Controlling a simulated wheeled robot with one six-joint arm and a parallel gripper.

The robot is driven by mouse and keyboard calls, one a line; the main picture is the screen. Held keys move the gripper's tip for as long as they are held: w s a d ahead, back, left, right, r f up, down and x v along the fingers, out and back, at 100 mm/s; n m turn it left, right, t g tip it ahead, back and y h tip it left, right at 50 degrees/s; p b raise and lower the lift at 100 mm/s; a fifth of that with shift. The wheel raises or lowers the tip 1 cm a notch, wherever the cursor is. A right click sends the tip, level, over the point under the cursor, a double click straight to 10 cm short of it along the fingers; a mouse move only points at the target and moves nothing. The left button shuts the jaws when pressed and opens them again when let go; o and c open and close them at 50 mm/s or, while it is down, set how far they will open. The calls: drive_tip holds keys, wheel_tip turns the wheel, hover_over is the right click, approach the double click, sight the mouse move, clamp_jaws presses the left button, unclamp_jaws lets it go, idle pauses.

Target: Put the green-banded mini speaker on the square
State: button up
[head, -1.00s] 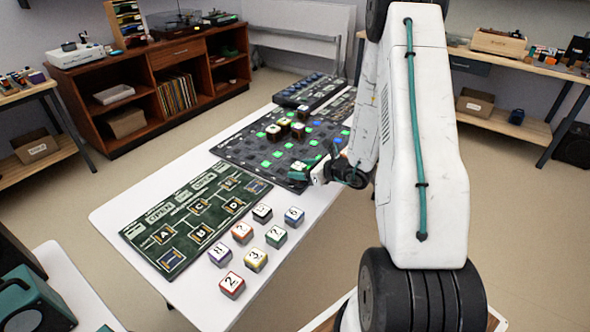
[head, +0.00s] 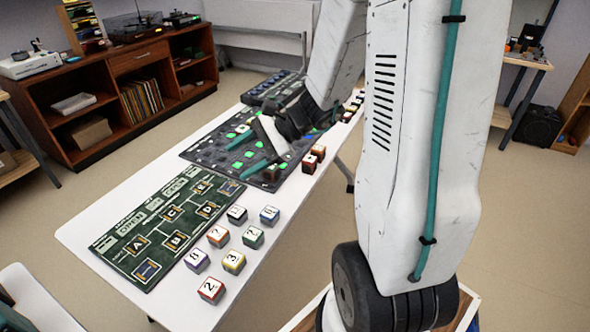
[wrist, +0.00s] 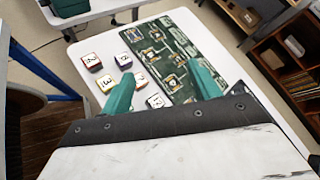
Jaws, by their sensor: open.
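The green-banded mini speaker (head: 253,237) is a small cube with a white marked top. It stands on the white table in a loose group of similar cubes, beside the dark green board (head: 150,262). The board carries several outlined squares, some lettered A to D; I cannot tell which one is meant. My gripper (head: 247,154) is open and empty above the dark grid mat, beyond the cubes. In the wrist view my gripper's two teal fingers (wrist: 162,90) are spread, with cubes and board lying ahead. The green-banded cube cannot be made out surely there.
Close neighbours are the black-banded (head: 237,214), blue (head: 269,215), orange (head: 218,236), yellow (head: 233,261), purple (head: 196,260) and red (head: 211,290) cubes. Dark red cubes (head: 314,156) stand by the grid mat (head: 205,150). Bare white table (head: 290,228) lies right of the group.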

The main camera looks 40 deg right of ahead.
drive_tip(key=s+a+r+n+g+h, duration=0.2)
drive_tip(key=s+a+r+n+g, duration=0.15)
drive_tip(key=s+n, duration=0.2)
drive_tip(key=s+a+r+n+g+h, duration=0.25)
drive_tip(key=s+a+n, duration=0.2)
drive_tip(key=s, duration=0.25)
drive_tip(key=s+d+r+n+t+h, duration=0.1)
drive_tip(key=s+d+r+n+h, duration=0.3)
drive_tip(key=s+n+h, duration=0.2)
drive_tip(key=shift+s+d+r+n+t, duration=0.35)
drive_tip(key=shift+s+n, duration=0.35)
drive_tip(key=shift+s, duration=0.5)
drive_tip(key=shift+a, duration=0.1)
